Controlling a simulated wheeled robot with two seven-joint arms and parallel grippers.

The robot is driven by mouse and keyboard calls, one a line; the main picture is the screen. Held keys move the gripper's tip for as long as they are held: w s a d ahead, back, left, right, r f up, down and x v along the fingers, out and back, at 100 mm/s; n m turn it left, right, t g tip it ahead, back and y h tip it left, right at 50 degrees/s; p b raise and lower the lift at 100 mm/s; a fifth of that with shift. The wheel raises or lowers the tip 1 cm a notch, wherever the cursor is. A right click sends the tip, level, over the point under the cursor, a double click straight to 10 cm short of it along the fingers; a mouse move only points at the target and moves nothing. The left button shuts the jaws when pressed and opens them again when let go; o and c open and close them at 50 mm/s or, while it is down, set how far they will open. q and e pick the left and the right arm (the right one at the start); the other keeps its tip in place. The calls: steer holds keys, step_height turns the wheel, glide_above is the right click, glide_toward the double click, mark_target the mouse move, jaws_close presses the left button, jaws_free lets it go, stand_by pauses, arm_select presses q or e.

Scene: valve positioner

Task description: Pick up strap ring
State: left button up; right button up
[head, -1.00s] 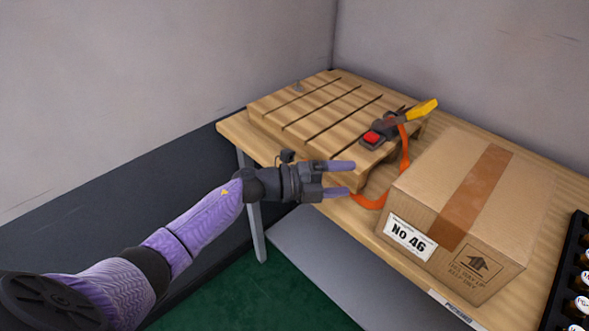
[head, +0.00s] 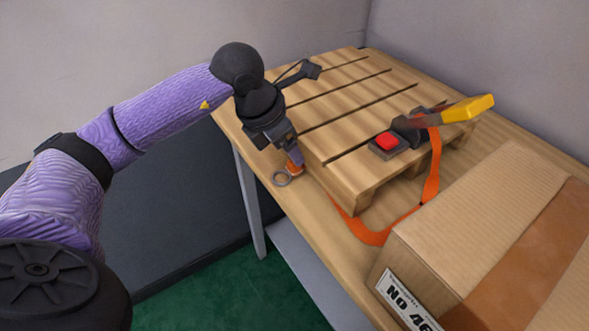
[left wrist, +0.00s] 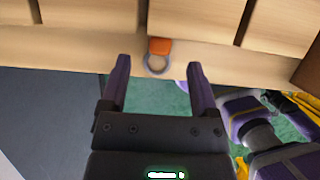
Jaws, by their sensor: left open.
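The strap ring (head: 281,179) is a grey metal ring at the end of a short orange strap tab. It lies at the table's front edge, beside the slatted wooden pallet. My left gripper (head: 294,160) points down over the tab, close to the ring, and partly hides the tab. In the left wrist view the strap ring (left wrist: 154,66) appears between the two open fingers (left wrist: 158,66), with nothing held. Whether a finger touches the tab cannot be told. My right gripper is not in view.
The wooden pallet (head: 345,110) carries a ratchet buckle with a red button (head: 387,141) and a yellow handle (head: 468,108). A loose orange strap (head: 433,170) runs down from it. A large cardboard box (head: 460,215) stands at the right. A wall is behind.

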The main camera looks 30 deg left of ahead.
mark_target(293, 171)
arm_select(q)
steer(key=b+x, duration=0.1)
steer(key=x, duration=0.1)
steer(key=b+x, duration=0.1)
steer(key=x, duration=0.2)
steer(key=shift+s+f, duration=0.15)
steer(key=shift+s, duration=0.05)
steer(key=shift+w+f, duration=0.15)
steer(key=shift+f, duration=0.05)
steer(key=shift+r, duration=0.15)
steer(key=shift+c, duration=0.3)
steer(key=c, duration=0.9)
jaws_close()
